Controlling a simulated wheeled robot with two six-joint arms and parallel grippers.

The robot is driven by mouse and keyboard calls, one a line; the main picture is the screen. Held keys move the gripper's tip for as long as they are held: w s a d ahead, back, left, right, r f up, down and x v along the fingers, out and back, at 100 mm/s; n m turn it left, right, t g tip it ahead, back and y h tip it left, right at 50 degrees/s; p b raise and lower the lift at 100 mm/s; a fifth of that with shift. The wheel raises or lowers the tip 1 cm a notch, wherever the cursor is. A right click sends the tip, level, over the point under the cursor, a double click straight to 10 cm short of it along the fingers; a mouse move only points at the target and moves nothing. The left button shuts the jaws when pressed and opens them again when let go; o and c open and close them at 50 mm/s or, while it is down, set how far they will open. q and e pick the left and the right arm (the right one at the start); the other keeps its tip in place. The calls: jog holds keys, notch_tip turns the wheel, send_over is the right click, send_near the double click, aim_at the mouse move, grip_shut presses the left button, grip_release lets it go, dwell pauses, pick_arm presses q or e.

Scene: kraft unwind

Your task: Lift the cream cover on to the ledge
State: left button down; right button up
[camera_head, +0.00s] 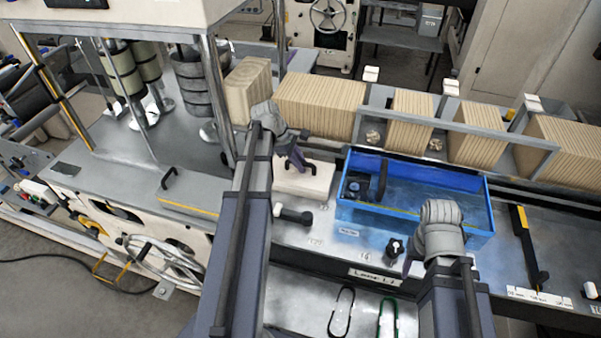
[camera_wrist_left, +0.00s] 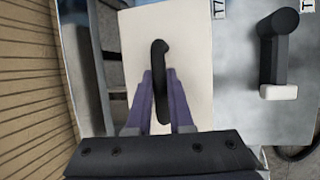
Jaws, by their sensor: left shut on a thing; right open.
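The cream cover (camera_head: 304,184) is a flat pale block with a black handle on top. It lies on the grey metal deck, left of the blue tray, in the head view. In the left wrist view the cover (camera_wrist_left: 193,50) fills the middle, its black handle (camera_wrist_left: 160,50) standing up from it. My left gripper (camera_head: 296,160) is shut on the handle, its purple fingers on either side of it in the left wrist view (camera_wrist_left: 161,95). My right gripper (camera_head: 408,265) is open and empty in front of the blue tray. I cannot tell which surface is the ledge.
A blue tray (camera_head: 465,214) with a dark item inside stands right of the cover. Rows of kraft stacks (camera_head: 320,104) stand in a grey rack behind. A grey plate with a black handle (camera_head: 190,195) is at left.

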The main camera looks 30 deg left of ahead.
pick_arm(q)
jog(key=shift+r, duration=0.15)
notch_tip(320, 180, up, 10)
jog(key=p, duration=1)
